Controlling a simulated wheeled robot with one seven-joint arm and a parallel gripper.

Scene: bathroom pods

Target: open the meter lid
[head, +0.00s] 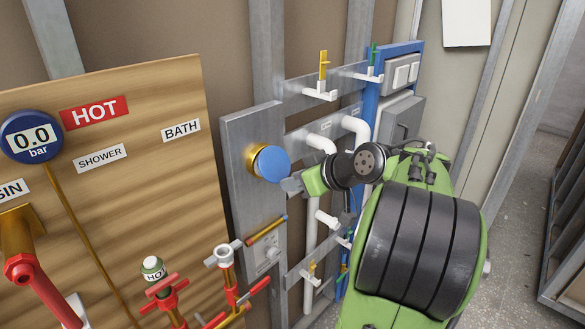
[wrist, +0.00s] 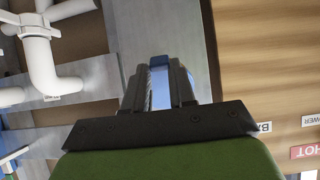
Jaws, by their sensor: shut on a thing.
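The water meter has a brass body (head: 251,160) on a grey metal panel, left of my gripper in the head view. Its round blue lid (head: 271,163) faces out and covers the dial; I cannot tell whether it is slightly raised. My gripper (head: 292,185) is at the lower right edge of the lid. In the wrist view, my gripper (wrist: 161,82) is shut on the blue lid (wrist: 160,95), which shows between the dark fingers. The exact grip point is hidden in the head view by my gripper.
White pipes (head: 312,215) run right of the meter, and appear at the left in the wrist view (wrist: 40,60). A wooden board (head: 100,180) with a gauge (head: 31,137) and red valves (head: 165,295) stands at the left. A blue frame with switches (head: 400,72) is behind.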

